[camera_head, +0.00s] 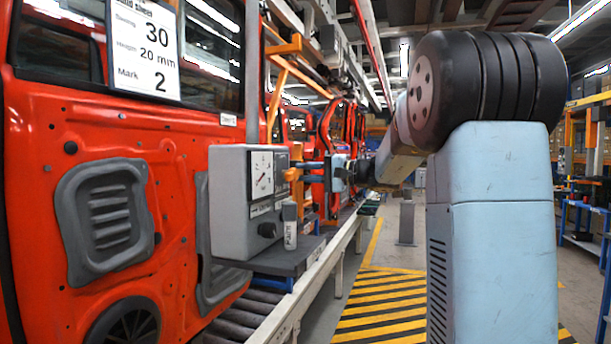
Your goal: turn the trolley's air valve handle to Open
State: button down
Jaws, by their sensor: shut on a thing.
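The grey box (229,200) with a white gauge (262,174) stands left of centre, in front of the red door. An orange part (293,174), seemingly the air valve handle, sticks out at the box's right side. My gripper (308,172) reaches in from the right at the orange part's height and is shut on it. The jaws are small and partly hidden, so the exact grip is hard to see. The handle's angle and any Open mark cannot be read. A black knob (267,230) sits low on the box's face.
A large red door (170,240) with a paper sheet (145,45) fills the left. A small white-and-grey cylinder (290,230) is beside the box, above a dark shelf (285,260). A pale rail (315,285) runs below. Yellow-black striped floor (385,305) lies clear on the right.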

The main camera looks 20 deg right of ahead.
aim_at(281, 159)
jog(key=n, duration=0.2)
jog(key=r+n, duration=0.1)
jog(key=n, duration=0.1)
jog(key=shift+s+r, duration=0.1)
jog(key=shift+s, duration=0.1)
jog(key=n, duration=0.2)
jog(key=r+n, duration=0.1)
jog(key=n, duration=0.1)
jog(key=shift+s+a, duration=0.25)
jog(key=shift+s, duration=0.05)
jog(key=n, duration=0.3)
jog(key=s+r+n, duration=0.1)
jog(key=shift+s+a, duration=0.1)
jog(key=shift+a, duration=0.3)
jog(key=shift+s+a+r+n, duration=0.1)
jog(key=shift+s+a+n, duration=0.1)
jog(key=shift+n, duration=0.55)
jog(key=shift+s+a+f+n, duration=0.1)
jog(key=shift+s+a+n, duration=0.1)
jog(key=shift+n, duration=0.6)
jog(key=shift+s+a+r+n, duration=0.1)
jog(key=shift+s+n, duration=0.1)
jog(key=shift+n, duration=0.55)
jog(key=c, duration=1)
grip_release()
jog(key=shift+r, duration=0.1)
jog(key=shift+o, duration=0.2)
